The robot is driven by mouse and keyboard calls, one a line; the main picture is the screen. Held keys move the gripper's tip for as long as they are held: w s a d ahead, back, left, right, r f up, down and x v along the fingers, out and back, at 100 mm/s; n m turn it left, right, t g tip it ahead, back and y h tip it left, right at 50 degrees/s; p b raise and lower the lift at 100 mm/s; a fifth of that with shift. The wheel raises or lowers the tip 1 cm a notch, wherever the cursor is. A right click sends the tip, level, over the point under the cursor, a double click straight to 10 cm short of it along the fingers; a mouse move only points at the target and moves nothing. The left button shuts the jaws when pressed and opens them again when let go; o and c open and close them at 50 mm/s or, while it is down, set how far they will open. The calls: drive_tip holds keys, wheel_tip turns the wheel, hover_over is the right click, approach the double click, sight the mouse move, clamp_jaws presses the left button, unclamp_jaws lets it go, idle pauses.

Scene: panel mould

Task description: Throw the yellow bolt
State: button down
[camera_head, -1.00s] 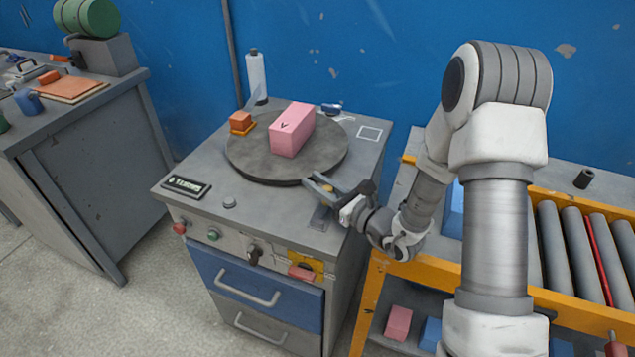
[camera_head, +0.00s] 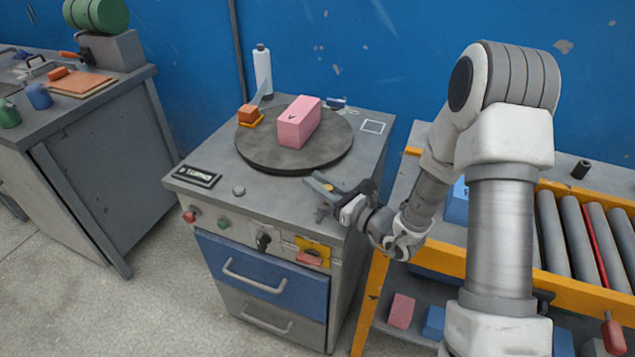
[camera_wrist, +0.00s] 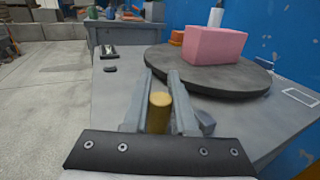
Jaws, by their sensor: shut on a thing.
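The yellow bolt shows in the wrist view as an upright, round yellow knob (camera_wrist: 160,112) between the two grey fingers. In the head view only a small yellow spot (camera_head: 328,187) of it shows. My gripper (camera_head: 322,184) is shut on this knob, low over the right front part of the grey cabinet top. It also shows in the wrist view (camera_wrist: 161,100). A small grey metal fitting (camera_head: 321,214) shows just below the fingers. The foot of the bolt is hidden by my gripper.
A round dark turntable (camera_head: 262,158) bearing a pink block (camera_head: 298,125) lies just behind my fingers. An orange block (camera_head: 248,114) and a white bottle (camera_head: 263,72) stand farther back. A roller conveyor (camera_head: 575,240) is at the right. The cabinet's left front top is mostly clear.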

drive_tip(key=shift+s+a+f, duration=0.1)
drive_tip(key=shift+s+f, duration=0.05)
drive_tip(key=shift+s, duration=0.1)
drive_tip(key=c, duration=0.7)
unclamp_jaws()
drive_tip(key=shift+s+d, duration=0.1)
drive_tip(key=shift+d, duration=0.1)
drive_tip(key=p+v, duration=0.1)
drive_tip(key=v, duration=1.6)
